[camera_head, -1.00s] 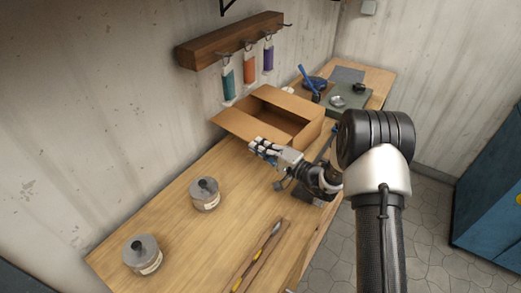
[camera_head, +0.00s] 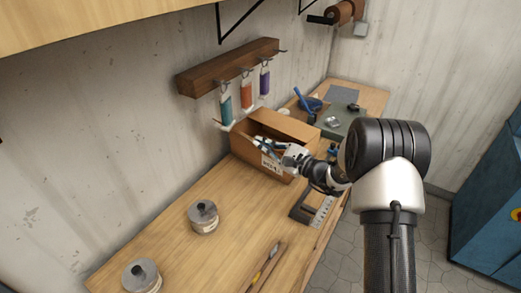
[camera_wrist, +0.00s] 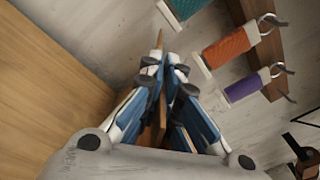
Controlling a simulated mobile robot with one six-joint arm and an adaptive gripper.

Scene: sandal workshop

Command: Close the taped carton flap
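The brown carton (camera_head: 245,150) stands on the workbench below the hooks. Its near wall carries a white label. My gripper (camera_head: 264,145) is over the carton's near edge. In the wrist view my gripper (camera_wrist: 162,65) has its fingertips drawn together. A thin brown strip, seemingly the carton flap edge-on (camera_wrist: 160,40), runs between the fingers and past their tips. My fingers hide part of the carton's opening in the head view. I cannot make out tape.
Two grey-lidded jars (camera_head: 203,217) (camera_head: 141,277), long tools (camera_head: 262,268) and a metal square (camera_head: 316,207) lie on the workbench (camera_head: 235,245). A hook rail (camera_head: 230,68) holding teal, orange and purple pieces hangs just behind the carton. Bare bench lies left of the carton.

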